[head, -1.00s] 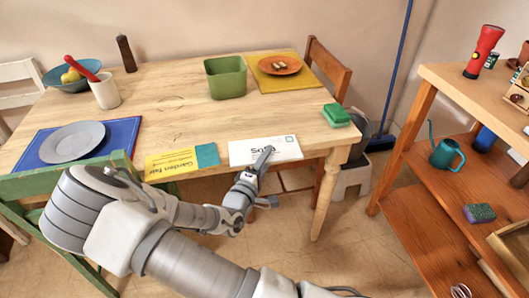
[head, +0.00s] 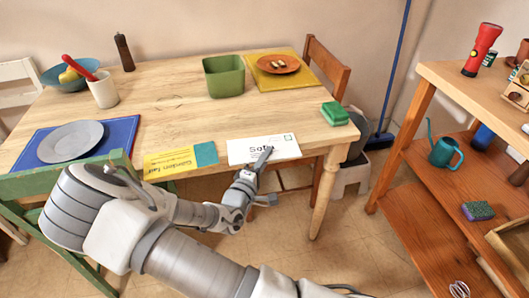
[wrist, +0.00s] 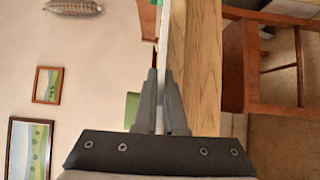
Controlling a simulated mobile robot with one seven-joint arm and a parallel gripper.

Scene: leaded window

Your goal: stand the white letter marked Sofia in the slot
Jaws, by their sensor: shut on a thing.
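The white letter (head: 239,150) is at the front edge of the wooden table in the head view. Its writing begins "Sof", with the end covered by my gripper, and a small square is in its upper right corner. My gripper (head: 268,151) is shut on the letter's near edge. In the wrist view, my gripper's fingers (wrist: 160,75) are close together, with a thin pale strip between and beyond them, likely the letter edge-on. Whether the letter touches the table is unclear. I cannot make out the slot.
A yellow and teal "Garden Fair" card (head: 172,162) lies just left of the letter. A green bin (head: 224,78) stands behind it, and a green sponge block (head: 335,113) lies to the right. A shelf unit (head: 455,80) stands at right. The table's middle (head: 170,105) is clear.

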